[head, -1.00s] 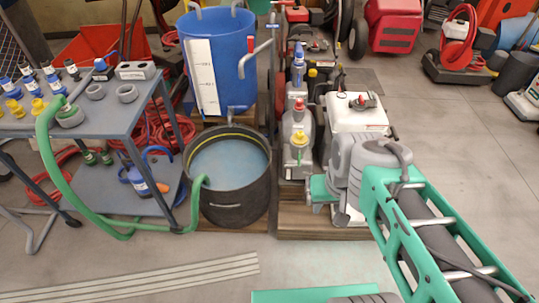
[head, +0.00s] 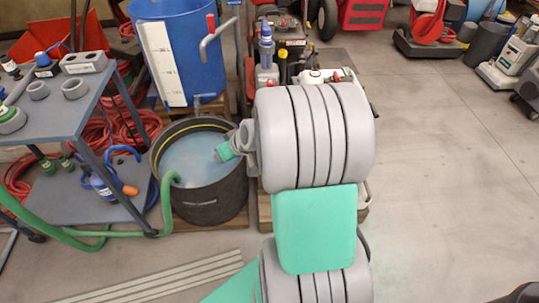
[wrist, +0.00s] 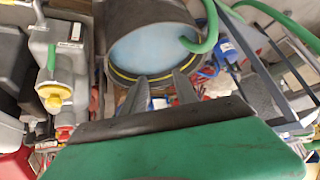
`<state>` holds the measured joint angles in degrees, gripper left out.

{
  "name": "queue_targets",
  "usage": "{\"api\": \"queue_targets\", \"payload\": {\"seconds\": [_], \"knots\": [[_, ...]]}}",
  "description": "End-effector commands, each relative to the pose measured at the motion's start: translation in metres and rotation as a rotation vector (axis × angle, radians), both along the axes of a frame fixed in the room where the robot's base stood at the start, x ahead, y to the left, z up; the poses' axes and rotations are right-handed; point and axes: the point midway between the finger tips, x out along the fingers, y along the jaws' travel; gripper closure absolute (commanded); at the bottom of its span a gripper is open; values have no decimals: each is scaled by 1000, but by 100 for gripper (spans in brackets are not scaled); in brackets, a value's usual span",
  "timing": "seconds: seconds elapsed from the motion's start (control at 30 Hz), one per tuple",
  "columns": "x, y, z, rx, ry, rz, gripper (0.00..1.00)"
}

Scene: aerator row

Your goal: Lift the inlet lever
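A lever with a red grip (head: 211,24) stands on a grey bent pipe at the right side of the blue barrel (head: 185,55). I cannot tell for certain that it is the inlet lever. My gripper (head: 219,156) is over the right part of the black tub in the head view, below and apart from that lever. In the wrist view, its two dark fingers (wrist: 160,82) are spread with a gap between them and hold nothing. The lever cannot be made out in the wrist view, where the green gripper body covers the lower part.
The black tub (head: 205,207) holds pale water, and a green hose (head: 166,190) runs into it. A grey cart (head: 62,112) with fittings stands at the left. Machines stand close behind my arm, including a grey bottle (head: 266,75).

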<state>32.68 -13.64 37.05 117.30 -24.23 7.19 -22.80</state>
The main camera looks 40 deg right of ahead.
Motion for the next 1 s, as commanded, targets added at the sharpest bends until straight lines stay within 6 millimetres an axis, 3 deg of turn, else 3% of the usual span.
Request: {"api": "queue_targets", "payload": {"seconds": [0.03,0.1,0.2,0.3,0.43,0.8,1.0], "knots": [[4,-43,-57,18,-88,-76,65],[5,-97,-92,5,-240,-185,65],[-14,-160,-123,-41,-398,-347,65],[-34,-194,-136,-81,-478,-455,65],[-33,-207,-140,-99,-503,-487,65],[22,-229,-164,-98,-501,-486,65],[26,-232,-164,-98,-501,-489,65]]}}
